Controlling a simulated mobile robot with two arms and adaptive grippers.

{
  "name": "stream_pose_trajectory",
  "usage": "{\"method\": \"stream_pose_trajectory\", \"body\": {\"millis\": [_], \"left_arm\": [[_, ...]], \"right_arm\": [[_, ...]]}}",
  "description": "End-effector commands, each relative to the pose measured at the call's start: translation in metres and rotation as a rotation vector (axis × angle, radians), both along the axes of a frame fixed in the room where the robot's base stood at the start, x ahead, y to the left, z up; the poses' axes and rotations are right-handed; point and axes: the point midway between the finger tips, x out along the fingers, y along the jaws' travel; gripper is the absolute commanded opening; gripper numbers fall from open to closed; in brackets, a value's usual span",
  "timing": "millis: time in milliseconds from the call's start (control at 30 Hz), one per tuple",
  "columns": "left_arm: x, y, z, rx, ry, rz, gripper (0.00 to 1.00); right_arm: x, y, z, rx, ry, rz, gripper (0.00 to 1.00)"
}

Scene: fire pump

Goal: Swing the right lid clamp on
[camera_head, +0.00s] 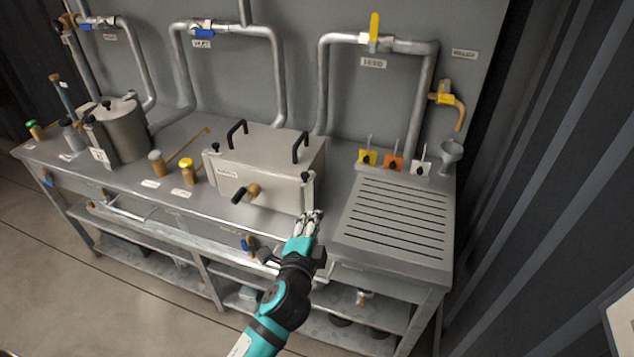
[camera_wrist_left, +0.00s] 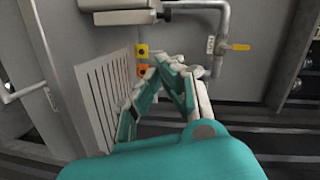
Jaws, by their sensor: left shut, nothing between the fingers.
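A steel box with a lid (camera_head: 265,143) and two black handles stands mid-bench. At its front right corner is the right lid clamp (camera_head: 306,178), a small upright piece with a dark knob; whether it sits over the lid edge is too small to tell. A similar left clamp (camera_head: 215,149) is at the front left corner. My left gripper (camera_head: 312,214) is shut and empty, just below the right clamp by the box's lower right corner. I cannot tell whether it touches the box. Its closed fingers also show in the left wrist view (camera_wrist_left: 175,66). My right gripper is not in view.
A black-handled crank (camera_head: 246,193) sticks out from the box front. A slotted drain board (camera_head: 395,222) lies to the right, with yellow, orange and white levers (camera_head: 394,163) behind it. A steel pot (camera_head: 122,130) stands at the left. Pipes run along the back panel.

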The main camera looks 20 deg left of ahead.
Motion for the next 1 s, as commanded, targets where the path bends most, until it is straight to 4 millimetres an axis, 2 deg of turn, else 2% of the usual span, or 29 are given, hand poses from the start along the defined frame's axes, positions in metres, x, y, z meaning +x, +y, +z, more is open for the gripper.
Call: {"method": "stream_pose_trajectory", "body": {"millis": [167,567,767,1000], "left_arm": [[0.012,-0.015,0.013,0.097,-0.063,-0.055,0.0],[0.017,-0.015,0.015,0.099,-0.066,-0.057,0.0],[0.045,-0.013,0.015,0.098,-0.066,-0.055,0.0],[0.097,-0.011,0.012,0.097,-0.065,-0.055,0.0]], "right_arm": [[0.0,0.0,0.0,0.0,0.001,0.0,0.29],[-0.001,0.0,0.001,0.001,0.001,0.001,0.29],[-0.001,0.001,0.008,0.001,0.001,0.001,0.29],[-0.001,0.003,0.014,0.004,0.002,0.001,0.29]]}}
